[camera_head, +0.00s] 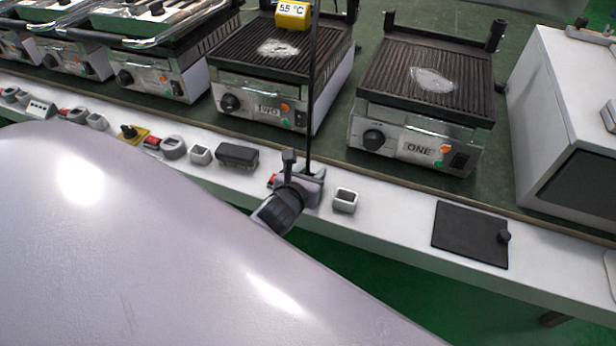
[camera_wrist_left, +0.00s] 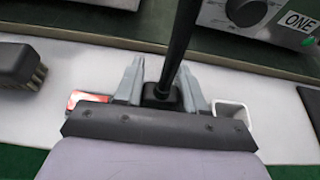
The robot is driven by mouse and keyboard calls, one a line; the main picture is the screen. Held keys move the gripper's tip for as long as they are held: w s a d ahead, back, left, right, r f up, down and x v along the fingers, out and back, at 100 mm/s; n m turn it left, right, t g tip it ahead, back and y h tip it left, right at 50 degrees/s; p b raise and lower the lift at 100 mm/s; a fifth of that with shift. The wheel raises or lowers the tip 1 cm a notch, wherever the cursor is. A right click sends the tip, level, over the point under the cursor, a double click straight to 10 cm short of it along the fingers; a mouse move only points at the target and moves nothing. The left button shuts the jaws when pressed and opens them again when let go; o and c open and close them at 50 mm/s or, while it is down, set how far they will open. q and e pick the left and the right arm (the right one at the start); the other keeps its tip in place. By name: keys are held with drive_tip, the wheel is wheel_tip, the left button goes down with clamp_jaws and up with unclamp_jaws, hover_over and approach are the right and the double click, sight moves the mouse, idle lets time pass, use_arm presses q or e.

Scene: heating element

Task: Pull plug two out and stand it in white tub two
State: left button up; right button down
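My left gripper (camera_head: 303,183) is over the white counter strip in front of the grill marked TWO (camera_head: 268,112). In the left wrist view its two grey fingers (camera_wrist_left: 161,90) stand either side of a black plug (camera_wrist_left: 162,97). A thick black cable (camera_head: 313,100) rises from the plug. Whether the fingers press on the plug or only stand around it I cannot tell. The socket under the plug is mostly hidden. A small empty white tub (camera_head: 345,200) stands just right of the gripper; it also shows in the left wrist view (camera_wrist_left: 232,112). No number shows on it. My right gripper is out of view.
A red switch (camera_wrist_left: 88,98) is left of the gripper. A dark brush (camera_head: 237,156) and another white tub (camera_head: 200,155) lie further left. A black mat (camera_head: 470,233) lies to the right. Grill ONE (camera_head: 418,148) stands behind. My left arm covers the lower left.

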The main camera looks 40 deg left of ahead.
use_arm(q)
drive_tip(key=shift+r, duration=0.15)
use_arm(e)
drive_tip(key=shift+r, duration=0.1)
